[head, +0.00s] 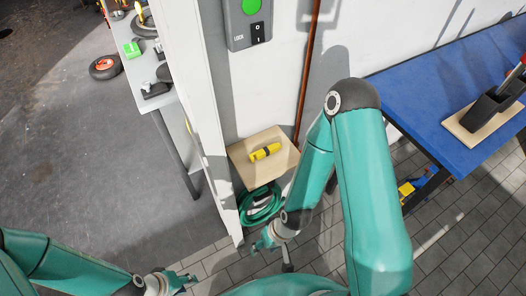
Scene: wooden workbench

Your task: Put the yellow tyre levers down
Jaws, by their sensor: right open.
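The yellow tyre levers (265,151) lie as a small bundle with a dark band around the middle, on a small light wooden surface (285,163) against the white wall. No gripper touches them. My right gripper (262,243) is open and empty, nearer to me than the wooden surface and below the levers in the picture. My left gripper (188,281) is at the bottom of the picture, apart from the levers, with nothing visible in it. It is too small to tell how far its jaws are apart.
A coiled green hose (260,207) is below the wooden surface. A white post (207,110) stands to its left and a brown pipe (307,75) behind it. A blue-topped bench (440,85) is at the right. A grey table (152,98) holding things is at the upper left.

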